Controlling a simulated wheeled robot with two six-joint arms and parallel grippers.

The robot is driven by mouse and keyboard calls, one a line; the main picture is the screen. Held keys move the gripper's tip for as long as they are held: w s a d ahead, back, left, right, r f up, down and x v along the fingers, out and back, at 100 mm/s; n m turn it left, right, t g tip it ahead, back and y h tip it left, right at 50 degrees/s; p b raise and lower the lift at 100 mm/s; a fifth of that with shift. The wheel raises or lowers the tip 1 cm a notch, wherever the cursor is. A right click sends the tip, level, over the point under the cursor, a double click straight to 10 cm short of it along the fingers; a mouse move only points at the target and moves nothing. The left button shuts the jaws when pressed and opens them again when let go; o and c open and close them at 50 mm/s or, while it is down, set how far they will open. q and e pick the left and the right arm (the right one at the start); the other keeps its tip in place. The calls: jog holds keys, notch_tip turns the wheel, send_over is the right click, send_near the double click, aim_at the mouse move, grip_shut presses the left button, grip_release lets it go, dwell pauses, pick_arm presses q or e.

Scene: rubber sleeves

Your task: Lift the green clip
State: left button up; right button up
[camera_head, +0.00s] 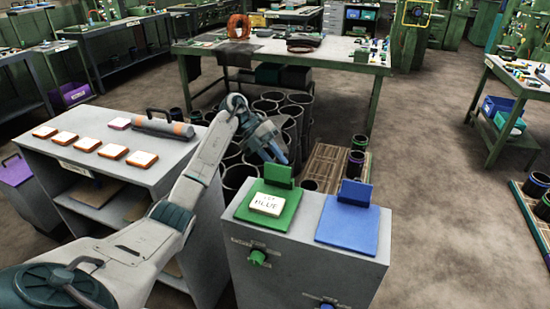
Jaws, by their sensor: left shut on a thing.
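The green clip (279,175) stands as an upright green flap at the back of a flat green plate (248,217). Both are on the left half of a grey cabinet's top. A white card (268,204) with dark lettering, in which "BLUE" can be read, lies on the green plate. My left gripper (280,157) reaches in from behind and above, pointing down, and is shut on the green clip's upper edge. The exact contact is small and partly hidden. My right gripper is out of view.
A blue plate (345,229) with an upright blue flap (354,193) stands to the right on the grey cabinet (300,269). A shelf unit to the left carries white-topped tiles (64,139) and a handled roller (163,127). Dark tubes (296,112) stand behind my gripper.

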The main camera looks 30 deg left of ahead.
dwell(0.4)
pick_arm(q)
jog(key=o, duration=1)
jog(key=shift+w, duration=0.1)
jog(key=shift+a+r, duration=0.2)
jog(key=shift+a, duration=0.1)
jog(key=p+v, duration=0.7)
jog(key=v, duration=0.3)
